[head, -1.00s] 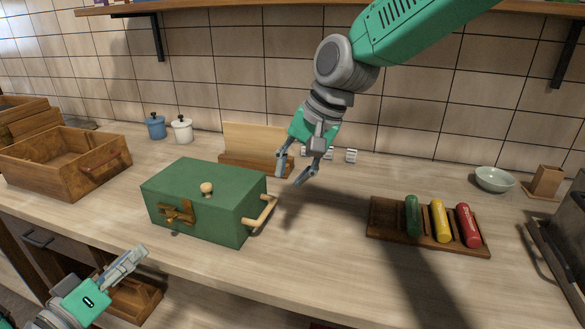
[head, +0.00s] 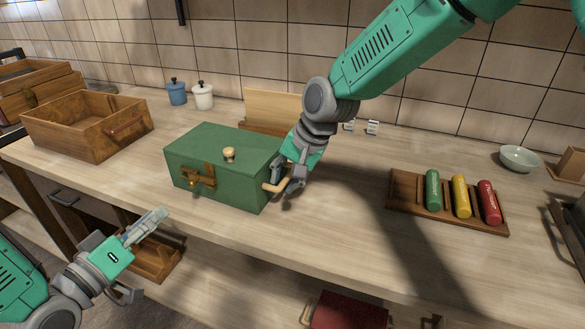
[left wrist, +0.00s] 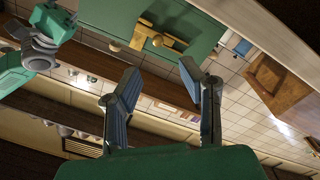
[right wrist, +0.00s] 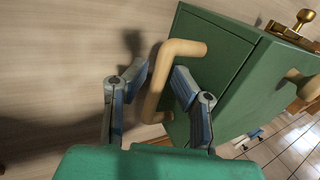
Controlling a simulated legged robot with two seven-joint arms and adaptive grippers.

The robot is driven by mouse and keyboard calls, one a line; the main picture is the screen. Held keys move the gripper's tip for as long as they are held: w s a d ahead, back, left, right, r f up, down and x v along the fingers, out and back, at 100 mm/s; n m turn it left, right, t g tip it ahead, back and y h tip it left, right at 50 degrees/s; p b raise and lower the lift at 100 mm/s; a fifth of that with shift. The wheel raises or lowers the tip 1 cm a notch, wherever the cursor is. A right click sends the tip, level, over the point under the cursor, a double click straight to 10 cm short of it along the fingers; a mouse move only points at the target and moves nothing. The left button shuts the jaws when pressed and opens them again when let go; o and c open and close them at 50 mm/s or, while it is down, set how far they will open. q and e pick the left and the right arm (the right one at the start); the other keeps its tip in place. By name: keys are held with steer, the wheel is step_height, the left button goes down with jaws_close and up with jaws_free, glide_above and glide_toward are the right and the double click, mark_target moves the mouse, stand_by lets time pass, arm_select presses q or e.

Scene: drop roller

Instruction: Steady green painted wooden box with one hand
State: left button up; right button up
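My right gripper (head: 288,178) is at that side handle. In the right wrist view its fingers (right wrist: 157,95) are spread apart with the handle (right wrist: 155,88) between them; I see no firm grip. My left gripper (head: 145,258) is in front of the counter, lower left of the box. In the left wrist view its fingers (left wrist: 163,90) are apart and empty, and the box (left wrist: 160,22) shows beyond them.
A rack (head: 405,203) with green, yellow and red rollers lies to the right, with a bowl (head: 520,158) behind. An open wooden crate (head: 90,140) and two lidded jars (head: 202,97) stand left and behind. A red object (head: 348,312) sits below the counter. Front counter space is clear.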

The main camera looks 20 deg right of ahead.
steer(key=shift+a+f, duration=0.15)
steer(key=shift+d, duration=0.25)
jaws_close()
arm_select(q)
steer(key=shift+d, duration=0.25)
arm_select(e)
steer(key=shift+d, duration=0.1)
arm_select(q)
steer(key=shift+c, duration=0.3)
